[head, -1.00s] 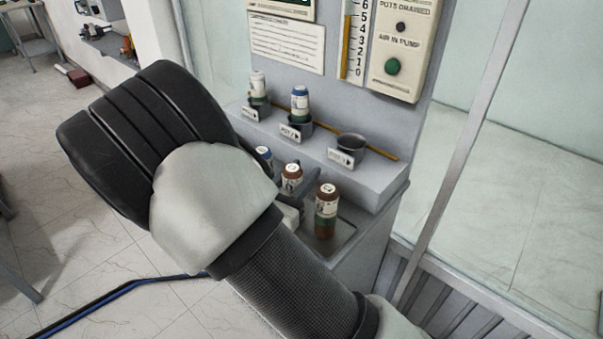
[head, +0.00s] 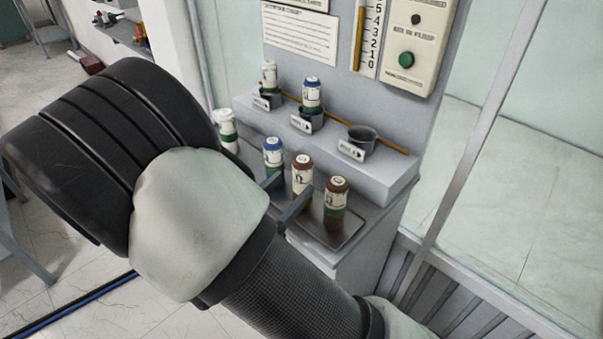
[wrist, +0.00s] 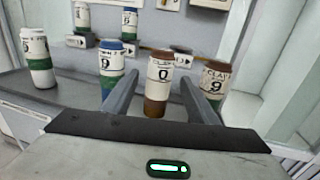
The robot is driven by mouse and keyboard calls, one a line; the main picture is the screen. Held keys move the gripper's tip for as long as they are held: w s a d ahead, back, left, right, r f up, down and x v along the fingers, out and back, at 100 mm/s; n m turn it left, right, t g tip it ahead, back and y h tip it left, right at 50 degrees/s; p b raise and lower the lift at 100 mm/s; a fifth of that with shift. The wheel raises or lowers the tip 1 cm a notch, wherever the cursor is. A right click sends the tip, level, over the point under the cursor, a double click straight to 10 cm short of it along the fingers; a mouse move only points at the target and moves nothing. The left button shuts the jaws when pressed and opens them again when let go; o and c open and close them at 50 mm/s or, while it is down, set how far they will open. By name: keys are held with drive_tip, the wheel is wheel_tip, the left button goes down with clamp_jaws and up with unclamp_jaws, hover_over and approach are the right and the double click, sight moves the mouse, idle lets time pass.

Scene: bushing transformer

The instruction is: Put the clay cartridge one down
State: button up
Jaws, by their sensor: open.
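Two brown-capped clay cartridges stand upright on the lower tray. One clay cartridge (head: 302,171) is in the middle, and it also shows in the wrist view (wrist: 158,85). The other clay cartridge (head: 336,205) stands to its right, and in the wrist view (wrist: 215,82) it is beyond my right finger. I cannot tell which is number one. My gripper (head: 289,190) is open, with its fingers on either side of the middle cartridge, as the wrist view (wrist: 159,80) shows. Whether the fingers touch it cannot be told. Its lower part is partly hidden in the head view.
A blue-capped cartridge (head: 273,155) and a white-capped one (head: 227,128) stand to the left on the lower level. On the upper ledge, two holders bear a white cartridge (head: 269,75) and a blue-capped one (head: 312,92). The right holder (head: 363,135) is empty.

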drive_tip(key=shift+v, duration=1.25)
